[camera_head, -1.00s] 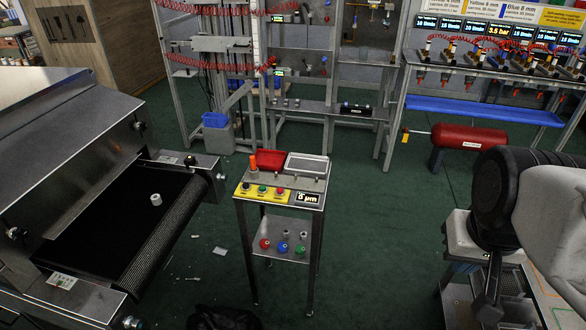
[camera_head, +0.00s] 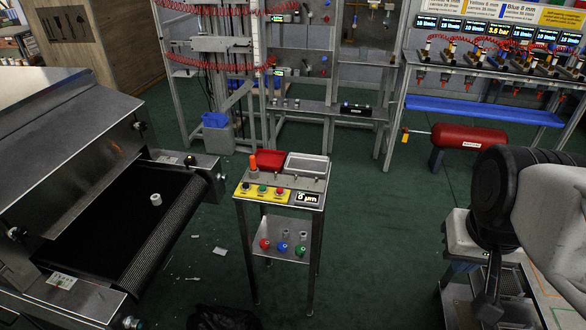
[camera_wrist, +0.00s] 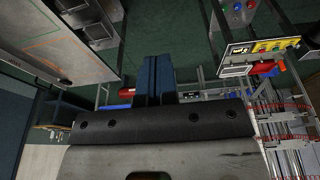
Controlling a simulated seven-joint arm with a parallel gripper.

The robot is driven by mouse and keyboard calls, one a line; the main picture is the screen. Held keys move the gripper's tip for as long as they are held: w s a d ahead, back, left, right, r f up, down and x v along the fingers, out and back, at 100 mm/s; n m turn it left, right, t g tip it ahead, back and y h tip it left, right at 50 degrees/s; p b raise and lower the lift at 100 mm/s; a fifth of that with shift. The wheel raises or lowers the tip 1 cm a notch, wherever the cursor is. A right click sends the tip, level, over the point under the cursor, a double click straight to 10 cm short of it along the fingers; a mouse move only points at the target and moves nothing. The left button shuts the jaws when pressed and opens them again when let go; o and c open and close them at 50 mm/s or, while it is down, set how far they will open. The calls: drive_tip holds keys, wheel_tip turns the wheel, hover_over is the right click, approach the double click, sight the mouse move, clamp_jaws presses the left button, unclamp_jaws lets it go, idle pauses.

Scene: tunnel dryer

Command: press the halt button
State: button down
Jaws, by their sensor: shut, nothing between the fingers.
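A yellow button panel (camera_head: 262,193) sits on a metal stand in the middle of the head view. The yellow panel also shows at the upper right of the wrist view (camera_wrist: 273,46). My gripper (camera_wrist: 152,66) is shut and empty in the wrist view, well apart from the panel. In the head view my arm is at the right.
The tunnel dryer's belt (camera_head: 100,235) is at the left, with a white cylinder (camera_head: 156,199) on it. The stand also bears an orange post (camera_head: 253,162), a red tray (camera_head: 270,160) and a display (camera_head: 308,198). Green floor lies open between the stand and my arm.

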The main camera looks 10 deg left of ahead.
drive_tip(key=w+a+n+g+h, duration=0.15)
drive_tip(key=w+a+n, duration=0.25)
drive_tip(key=w, duration=0.9)
drive_tip(key=n+t+h, duration=0.4)
drive_tip(key=n+h, duration=0.2)
drive_tip(key=n, duration=0.6)
hover_over(280, 190)
wheel_tip(280, 190, down, 18)
drive_tip(key=shift+r, duration=0.15)
drive_tip(key=shift+s, duration=0.1)
drive_tip(key=shift+f, duration=4.4)
drive_tip(key=shift+f, duration=0.4)
